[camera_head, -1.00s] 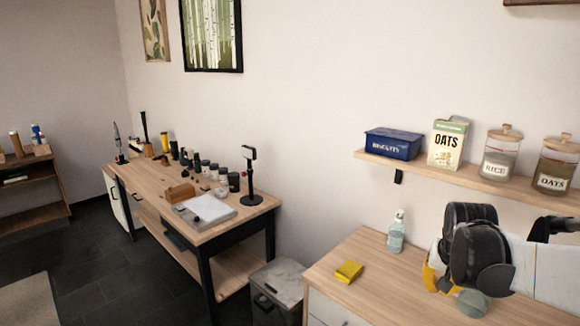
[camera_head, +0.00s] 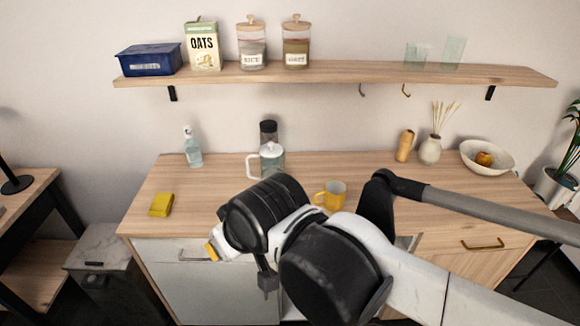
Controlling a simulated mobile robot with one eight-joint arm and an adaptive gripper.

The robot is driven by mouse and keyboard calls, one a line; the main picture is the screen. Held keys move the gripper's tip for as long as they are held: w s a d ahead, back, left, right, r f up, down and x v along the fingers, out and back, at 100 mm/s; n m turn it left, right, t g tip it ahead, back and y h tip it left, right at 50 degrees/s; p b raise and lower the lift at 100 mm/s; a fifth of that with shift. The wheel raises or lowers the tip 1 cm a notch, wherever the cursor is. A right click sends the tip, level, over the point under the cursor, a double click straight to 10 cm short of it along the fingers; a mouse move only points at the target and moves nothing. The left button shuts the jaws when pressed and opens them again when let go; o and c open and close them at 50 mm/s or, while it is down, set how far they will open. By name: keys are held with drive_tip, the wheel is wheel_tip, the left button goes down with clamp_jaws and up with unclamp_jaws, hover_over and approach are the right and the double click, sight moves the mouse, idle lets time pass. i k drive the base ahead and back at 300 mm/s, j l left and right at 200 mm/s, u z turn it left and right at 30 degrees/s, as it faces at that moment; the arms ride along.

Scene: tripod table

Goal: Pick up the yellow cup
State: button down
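The yellow cup (camera_head: 331,195) stands upright on the wooden counter (camera_head: 385,166), near its front edge and right of the middle of the view. My arm's dark and white links cross in front of the counter, just left of and below the cup, and may cover its lower part. My gripper is not clearly visible; only a small dark part and a yellow patch show at the arm's left side. I cannot make out its fingers. Nothing is seen touching the cup.
A glass pitcher (camera_head: 271,160) stands behind and left of the cup. A soap bottle (camera_head: 193,150) and yellow sponge (camera_head: 161,204) are at left. A pepper mill (camera_head: 404,146), reed vase (camera_head: 430,149) and bowl (camera_head: 487,160) are at right. A shelf (camera_head: 350,73) hangs above.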

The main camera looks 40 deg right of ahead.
sight(335, 191)
drive_tip(key=k+l+z, duration=0.1)
drive_tip(key=z, duration=1.3)
